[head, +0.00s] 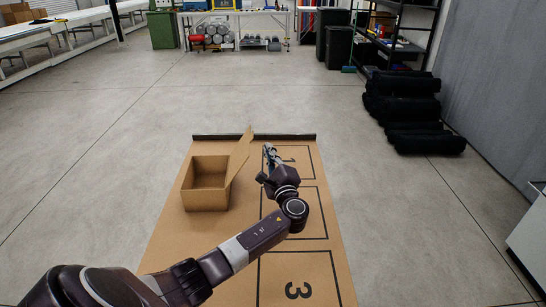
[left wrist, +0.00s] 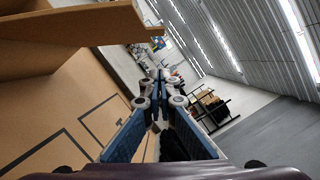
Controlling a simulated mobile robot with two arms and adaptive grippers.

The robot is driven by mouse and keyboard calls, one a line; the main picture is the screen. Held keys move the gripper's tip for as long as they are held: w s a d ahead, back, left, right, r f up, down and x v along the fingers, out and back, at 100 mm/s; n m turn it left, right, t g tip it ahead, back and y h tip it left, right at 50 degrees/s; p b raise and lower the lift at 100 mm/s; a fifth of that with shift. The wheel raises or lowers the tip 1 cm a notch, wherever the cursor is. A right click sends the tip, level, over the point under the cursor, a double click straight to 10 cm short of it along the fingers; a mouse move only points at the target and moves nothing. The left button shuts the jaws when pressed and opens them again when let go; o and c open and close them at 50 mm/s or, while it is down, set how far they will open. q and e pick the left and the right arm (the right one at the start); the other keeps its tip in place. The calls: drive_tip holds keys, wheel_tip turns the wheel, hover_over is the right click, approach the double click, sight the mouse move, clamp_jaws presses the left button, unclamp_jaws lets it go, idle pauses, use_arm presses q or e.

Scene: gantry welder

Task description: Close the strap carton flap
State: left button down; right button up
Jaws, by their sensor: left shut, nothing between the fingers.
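The strap carton is an open brown cardboard box (head: 207,196) on the left side of the brown floor mat (head: 165,240). Its flap (head: 240,155) stands up and leans outward from the box's right side. My left gripper (head: 269,150) is just right of the flap, apart from it, over the square marked 1. In the left wrist view the gripper's fingertips (left wrist: 161,75) are together with nothing between them. The flap (left wrist: 75,25) shows there at the upper left. My right gripper is not in view.
The mat has outlined squares, with a 3 (head: 298,290) in the nearest one, and a dark strip (head: 253,137) at its far edge. Black rolls (head: 405,108) lie at the right by a shelf rack (head: 400,45). A workbench (head: 235,17) stands at the back. The floor around the mat is clear.

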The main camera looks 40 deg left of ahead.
use_arm(q)
drive_tip(key=a+p, duration=0.1)
drive_tip(key=s+a+r+p, duration=0.1)
drive_tip(key=a+r+p, duration=0.1)
drive_tip(key=shift+s+a+r, duration=0.15)
drive_tip(key=shift+s+r, duration=0.05)
drive_tip(key=shift+s, duration=0.05)
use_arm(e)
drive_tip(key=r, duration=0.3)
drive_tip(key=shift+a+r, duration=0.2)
